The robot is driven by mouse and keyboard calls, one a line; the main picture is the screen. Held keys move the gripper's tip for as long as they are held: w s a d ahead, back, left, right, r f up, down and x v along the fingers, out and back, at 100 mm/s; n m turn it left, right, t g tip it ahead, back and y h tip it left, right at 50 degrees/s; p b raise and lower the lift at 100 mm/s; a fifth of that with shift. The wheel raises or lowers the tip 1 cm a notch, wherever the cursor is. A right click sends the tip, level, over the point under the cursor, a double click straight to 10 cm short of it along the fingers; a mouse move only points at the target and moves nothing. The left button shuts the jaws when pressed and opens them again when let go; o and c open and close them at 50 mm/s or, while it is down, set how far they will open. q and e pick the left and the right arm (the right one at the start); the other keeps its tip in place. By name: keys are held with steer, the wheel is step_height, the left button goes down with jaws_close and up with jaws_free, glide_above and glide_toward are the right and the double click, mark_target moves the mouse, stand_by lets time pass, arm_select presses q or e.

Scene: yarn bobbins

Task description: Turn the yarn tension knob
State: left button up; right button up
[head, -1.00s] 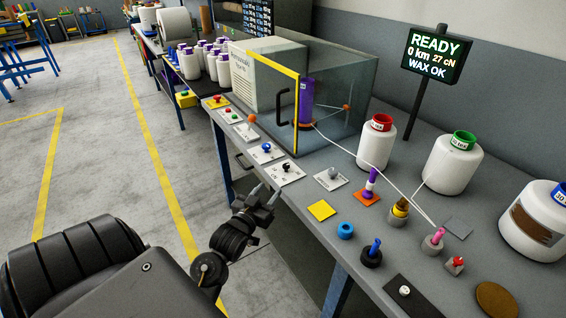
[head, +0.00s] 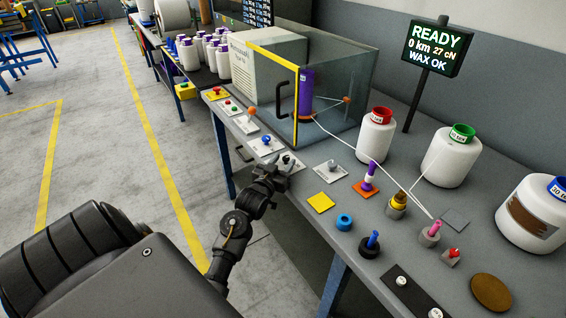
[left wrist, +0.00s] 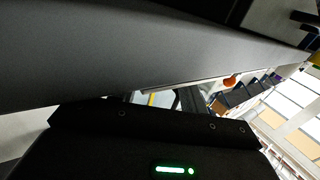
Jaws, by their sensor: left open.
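A white plate (head: 297,164) with a small black knob (head: 287,158) lies at the table's front edge; I take this for the tension knob, but its lettering is too small to be sure. My left gripper (head: 277,171) is open at the near edge of this plate, its fingers partly covering plate and knob. I cannot tell whether it touches the knob. In the left wrist view, the grey table (left wrist: 120,55) edge crosses the picture and hides most of the fingers; an orange ball (left wrist: 230,80) shows beyond. My right gripper is out of view.
Beside it stand a blue knob (head: 266,141), an orange-topped lever (head: 251,112) and a grey knob (head: 331,164) on plates. A glass case (head: 345,90) stands behind. Yarn runs from it towards a pink peg (head: 434,229). White bobbins (head: 376,138) stand further right.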

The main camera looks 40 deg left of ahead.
arm_select(q)
steer(key=shift+w, duration=0.1)
steer(key=shift+c, duration=0.4)
jaws_close()
steer(key=shift+a+m+h, duration=0.1)
steer(key=shift+m+h, duration=0.2)
steer(key=shift+h, duration=0.2)
